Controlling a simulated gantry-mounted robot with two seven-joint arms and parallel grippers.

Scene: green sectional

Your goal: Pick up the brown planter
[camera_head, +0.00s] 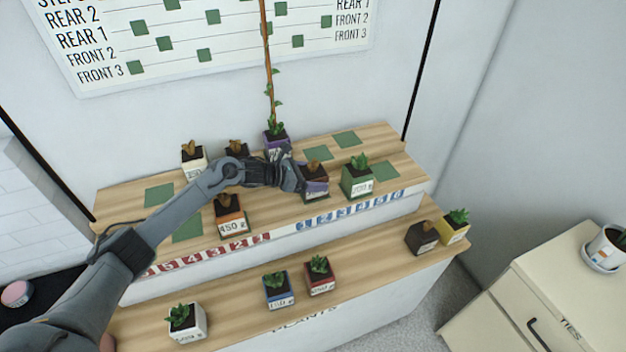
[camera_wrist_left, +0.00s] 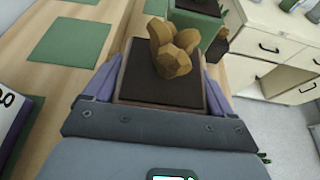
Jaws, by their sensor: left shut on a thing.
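My left gripper (camera_head: 306,181) reaches in over the upper shelf and is shut on a planter (camera_head: 316,172) with a knobbly brown plant. In the left wrist view this held planter (camera_wrist_left: 140,92) shows dark soil and a reddish-brown rim, with purple strips along both sides, between the gripper's fingers (camera_wrist_left: 160,95). Most of its outer wall is hidden, so its full colour is unclear. It seems to be at or just above the shelf. A dark brown planter (camera_head: 421,240) with a brown plant stands at the right end of the lower shelf. My right gripper is not in view.
A green planter (camera_head: 357,184) stands close right of the held one. A purple planter (camera_head: 277,149) with a tall stem stands behind it. An orange planter (camera_head: 232,222) is to the left. A yellow planter (camera_head: 454,234) stands beside the dark brown one. Several green squares on the upper shelf are bare.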

